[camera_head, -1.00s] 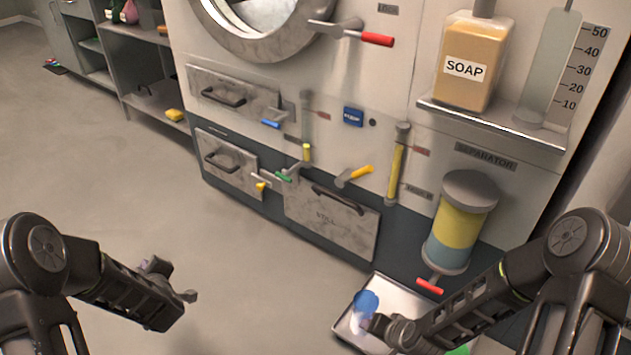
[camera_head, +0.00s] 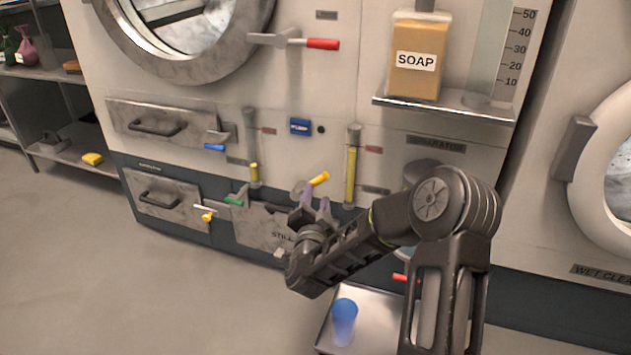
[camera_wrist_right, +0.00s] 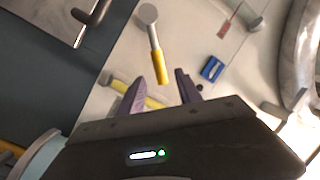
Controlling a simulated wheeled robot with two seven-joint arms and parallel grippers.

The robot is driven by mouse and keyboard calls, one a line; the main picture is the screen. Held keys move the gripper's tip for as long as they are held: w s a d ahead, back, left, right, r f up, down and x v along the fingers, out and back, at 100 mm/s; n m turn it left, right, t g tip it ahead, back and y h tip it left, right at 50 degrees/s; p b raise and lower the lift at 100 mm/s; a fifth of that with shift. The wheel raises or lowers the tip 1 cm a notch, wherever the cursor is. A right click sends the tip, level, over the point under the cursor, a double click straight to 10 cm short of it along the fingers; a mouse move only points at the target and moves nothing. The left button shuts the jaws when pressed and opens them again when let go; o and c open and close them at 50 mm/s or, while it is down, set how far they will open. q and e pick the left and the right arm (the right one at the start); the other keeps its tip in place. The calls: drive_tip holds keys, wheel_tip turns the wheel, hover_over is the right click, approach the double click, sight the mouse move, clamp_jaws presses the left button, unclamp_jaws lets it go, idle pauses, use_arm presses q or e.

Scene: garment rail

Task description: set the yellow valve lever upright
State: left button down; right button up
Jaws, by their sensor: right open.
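The yellow valve lever (camera_head: 318,180) is on the machine's front panel, above the still drawer. Its yellow grip slants up to the right in the head view. In the right wrist view the grey pivot and yellow grip (camera_wrist_right: 159,66) show clearly, with the grip's free end between the fingertips in the picture. My right gripper (camera_head: 315,204) is open and empty, with purple-grey fingers just below the lever in the head view. The fingertips (camera_wrist_right: 160,79) show no clear contact with the lever. The lever's base is partly hidden by a finger in the head view. My left gripper is out of view.
A blue-handled lever (camera_head: 214,147), a green-handled lever (camera_head: 234,200) and a smaller yellow handle (camera_head: 207,216) are to the left. A yellow sight tube (camera_head: 351,172) stands close right. A tray (camera_head: 374,322) with a blue cup (camera_head: 344,318) is below my right arm.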

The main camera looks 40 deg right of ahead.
sight(318, 183)
drive_tip(key=p+x, duration=0.1)
drive_tip(key=x, duration=0.1)
drive_tip(key=shift+w+d+r, duration=0.1)
drive_tip(key=shift+w+d, duration=0.1)
drive_tip(key=shift+d, duration=0.05)
drive_tip(key=x, duration=0.1)
drive_tip(key=b+x, duration=0.1)
drive_tip(key=x, duration=0.1)
drive_tip(key=shift+w+d+f+b, duration=0.25)
drive_tip(key=shift+w+b, duration=0.05)
drive_tip(key=shift+w, duration=0.05)
drive_tip(key=shift+w+d+r, duration=0.1)
drive_tip(key=shift+w+d, duration=0.3)
drive_tip(key=shift+w, duration=0.1)
clamp_jaws()
idle(0.6)
